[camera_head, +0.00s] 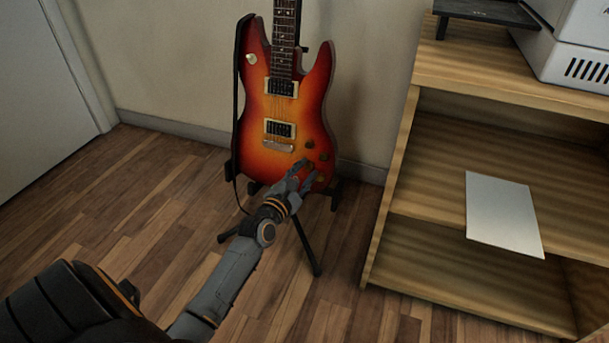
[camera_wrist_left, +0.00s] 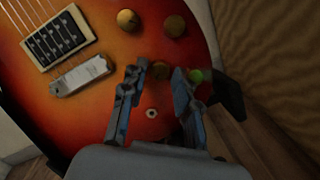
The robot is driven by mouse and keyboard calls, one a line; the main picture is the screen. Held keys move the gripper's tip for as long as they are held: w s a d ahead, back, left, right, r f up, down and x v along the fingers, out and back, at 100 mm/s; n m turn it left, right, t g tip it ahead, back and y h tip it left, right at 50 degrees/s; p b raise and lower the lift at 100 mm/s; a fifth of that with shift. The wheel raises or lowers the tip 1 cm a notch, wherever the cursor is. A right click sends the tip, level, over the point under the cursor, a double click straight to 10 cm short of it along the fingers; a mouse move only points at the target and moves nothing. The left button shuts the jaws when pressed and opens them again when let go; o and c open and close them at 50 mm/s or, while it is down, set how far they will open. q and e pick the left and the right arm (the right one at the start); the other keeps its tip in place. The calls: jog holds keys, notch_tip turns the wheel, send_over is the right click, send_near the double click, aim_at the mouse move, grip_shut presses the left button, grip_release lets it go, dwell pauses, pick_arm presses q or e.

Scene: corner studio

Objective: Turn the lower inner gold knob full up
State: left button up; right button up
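A sunburst electric guitar (camera_head: 299,105) stands upright on a black stand. In the left wrist view its body (camera_wrist_left: 100,115) carries two gold knobs at the top, an upper inner one (camera_wrist_left: 128,19) and an upper outer one (camera_wrist_left: 175,26). The lower inner gold knob (camera_wrist_left: 160,70) lies between the two fingertips of my left gripper (camera_wrist_left: 160,78), which is open. I cannot tell whether the fingers touch it. A greenish knob (camera_wrist_left: 197,75) is partly hidden by the right finger. In the head view my left gripper (camera_head: 303,175) reaches the guitar's lower right body. My right gripper is not in view.
The stand's legs (camera_head: 308,245) spread on the wood floor below my left arm. A wooden shelf (camera_head: 430,165) with a white sheet (camera_head: 502,213) stands to the right. A white wall (camera_head: 175,60) is close behind the guitar. Floor to the left is clear.

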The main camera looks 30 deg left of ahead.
pick_arm(q)
grip_shut()
jog(key=shift+r, duration=0.1)
